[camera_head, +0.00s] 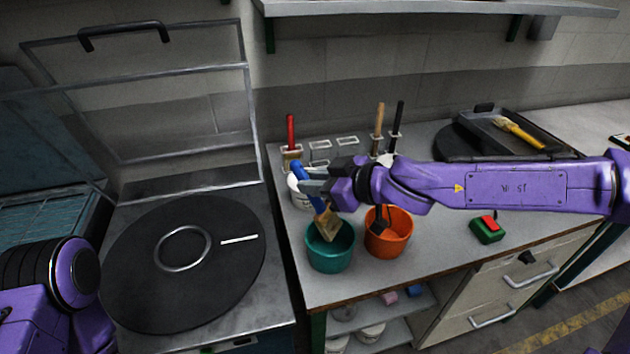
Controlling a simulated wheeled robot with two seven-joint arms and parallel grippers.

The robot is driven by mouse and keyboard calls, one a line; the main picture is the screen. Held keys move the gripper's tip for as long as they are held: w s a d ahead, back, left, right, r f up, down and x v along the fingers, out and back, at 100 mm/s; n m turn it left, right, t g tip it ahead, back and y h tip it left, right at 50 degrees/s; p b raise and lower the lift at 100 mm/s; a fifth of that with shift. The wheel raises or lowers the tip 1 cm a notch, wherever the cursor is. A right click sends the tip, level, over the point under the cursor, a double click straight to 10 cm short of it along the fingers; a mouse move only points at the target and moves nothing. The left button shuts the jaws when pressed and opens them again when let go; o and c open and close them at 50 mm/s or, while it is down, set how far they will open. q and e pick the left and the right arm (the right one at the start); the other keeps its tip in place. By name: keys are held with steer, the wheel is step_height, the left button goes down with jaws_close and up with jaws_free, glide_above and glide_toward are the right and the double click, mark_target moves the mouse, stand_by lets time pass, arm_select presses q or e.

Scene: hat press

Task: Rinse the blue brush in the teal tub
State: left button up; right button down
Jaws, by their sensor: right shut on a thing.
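The blue brush (301,172) is held in my right gripper (316,187), which is shut on its blue handle. The brush is tilted, with its tan bristles pointing down at the mouth of the teal tub (330,258). The bristle end overlaps the tub's opening; I cannot tell whether it touches anything inside. The teal tub stands upright on the grey counter near its front left edge. Part of my left arm shows at the lower left, but its gripper is out of view.
An orange tub (389,240) with a dark-handled brush in it stands right beside the teal tub. Red-handled (291,135), wooden-handled (377,125) and black-handled brushes stand behind. A green block with a red top (487,228) lies to the right. A round black press plate (180,300) is at left.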

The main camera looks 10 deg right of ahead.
mark_target(315, 208)
step_height(315, 208, down, 7)
steer(key=b, duration=0.5)
steer(key=shift+s+f+b, duration=0.1)
steer(key=shift+f+b, duration=0.1)
steer(key=shift+b, duration=0.1)
stand_by(2.0)
step_height(315, 208, up, 12)
steer(key=p, duration=1.1)
steer(key=shift+f+p, duration=0.15)
steer(key=shift+p, duration=0.25)
stand_by(1.4)
step_height(315, 208, up, 4)
steer(key=p, duration=0.4)
steer(key=shift+f, duration=0.1)
stand_by(0.5)
